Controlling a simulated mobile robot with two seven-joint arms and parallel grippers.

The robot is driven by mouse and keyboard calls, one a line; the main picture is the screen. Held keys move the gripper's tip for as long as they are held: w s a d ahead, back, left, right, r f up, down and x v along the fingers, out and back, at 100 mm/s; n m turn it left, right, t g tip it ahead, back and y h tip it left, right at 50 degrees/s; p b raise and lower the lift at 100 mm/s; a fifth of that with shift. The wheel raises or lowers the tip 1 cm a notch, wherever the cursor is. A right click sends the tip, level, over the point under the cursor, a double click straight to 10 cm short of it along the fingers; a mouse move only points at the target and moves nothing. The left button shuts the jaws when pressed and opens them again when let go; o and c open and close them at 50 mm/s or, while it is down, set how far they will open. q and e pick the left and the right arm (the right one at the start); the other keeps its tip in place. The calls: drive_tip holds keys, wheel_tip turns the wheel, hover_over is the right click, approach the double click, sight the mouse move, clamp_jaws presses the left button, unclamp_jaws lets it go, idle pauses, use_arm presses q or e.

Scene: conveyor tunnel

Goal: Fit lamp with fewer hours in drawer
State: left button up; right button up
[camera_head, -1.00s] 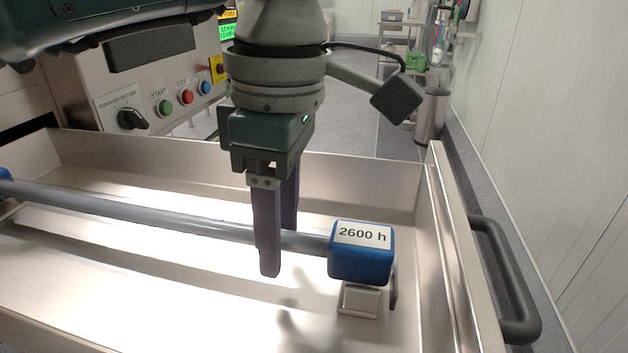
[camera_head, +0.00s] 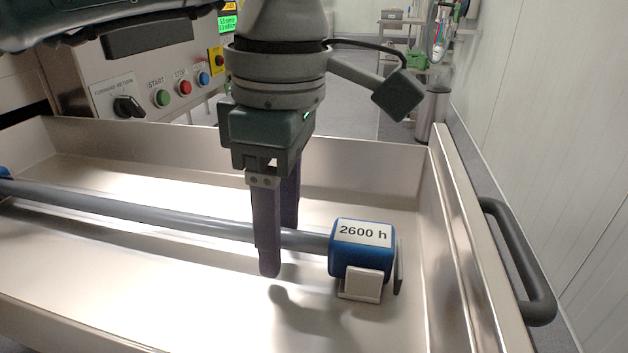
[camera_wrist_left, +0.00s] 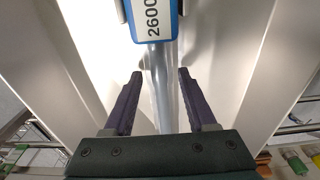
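A long grey tube lamp with blue end caps lies across the open metal drawer (camera_head: 130,278). The lamp's right cap (camera_head: 362,250) carries a label reading "2600 h". It sits low at a pale bracket (camera_head: 362,285), whose front plate overlaps its lower part; whether it is fully seated I cannot tell. The other cap is cut off at the left edge. The left wrist view shows the tube (camera_wrist_left: 163,95) between the fingers. My right gripper is not in view.
The drawer has raised walls and a dark handle (camera_head: 522,265) on its right. Behind it stands a control panel (camera_head: 180,75) with coloured buttons, a black selector and a green display. A pale wall (camera_head: 545,120) runs along the right.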

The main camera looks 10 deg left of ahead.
use_arm(q)
drive_tip(key=o, duration=0.4)
drive_tip(key=r, duration=1)
drive_tip(key=shift+d, duration=0.3)
